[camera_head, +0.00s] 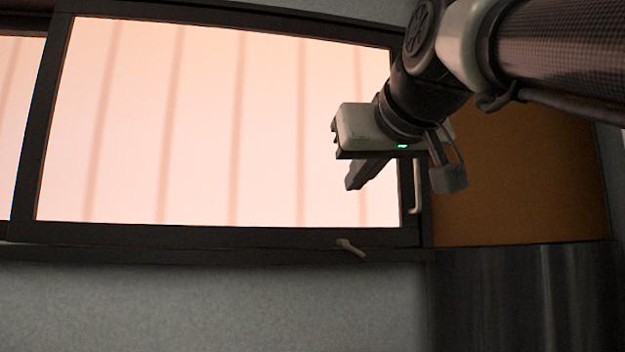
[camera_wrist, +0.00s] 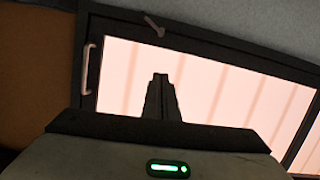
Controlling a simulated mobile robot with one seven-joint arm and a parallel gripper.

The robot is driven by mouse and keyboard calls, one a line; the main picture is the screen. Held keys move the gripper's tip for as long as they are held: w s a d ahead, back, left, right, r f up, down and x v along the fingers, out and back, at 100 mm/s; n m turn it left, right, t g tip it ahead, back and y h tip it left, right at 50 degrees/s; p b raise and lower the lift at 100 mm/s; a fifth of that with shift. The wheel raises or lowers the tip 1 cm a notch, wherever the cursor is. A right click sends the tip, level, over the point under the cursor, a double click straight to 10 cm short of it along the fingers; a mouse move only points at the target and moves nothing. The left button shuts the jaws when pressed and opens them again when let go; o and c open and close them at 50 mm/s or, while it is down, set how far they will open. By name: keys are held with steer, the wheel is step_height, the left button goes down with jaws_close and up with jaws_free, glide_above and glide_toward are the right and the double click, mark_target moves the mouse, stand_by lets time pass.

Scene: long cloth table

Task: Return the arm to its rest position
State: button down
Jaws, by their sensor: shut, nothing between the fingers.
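My gripper (camera_head: 352,184) is at the right of the head view, in front of the lower right part of a bright window. My arm comes in from the upper right corner. In the wrist view my gripper (camera_wrist: 160,78) shows its two fingers together, with nothing between them. They stand out dark against the window pane. No table or object on it shows in either view.
The dark-framed window (camera_head: 220,235) fills much of the head view and has a small handle (camera_head: 350,247) on its lower frame. A grey wall (camera_head: 200,305) lies below it. An orange-brown panel (camera_head: 520,190) and a dark glossy surface (camera_head: 525,300) are at the right.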

steer(key=s+d+f+m+g+h+p, duration=0.1)
steer(key=s+f, duration=0.4)
steer(key=f, duration=0.9)
steer(key=s+d+f+m+g+p, duration=0.1)
steer(key=s+f+g, duration=0.4)
steer(key=f, duration=1)
steer(key=s+d+f+m+g+h+p, duration=0.1)
steer(key=s+f, duration=0.5)
steer(key=f, duration=0.8)
steer(key=d+g+p, duration=0.1)
steer(key=d+g, duration=0.1)
steer(key=d, duration=0.1)
steer(key=shift+s+f+h, duration=0.25)
steer(key=shift+s+h, duration=0.05)
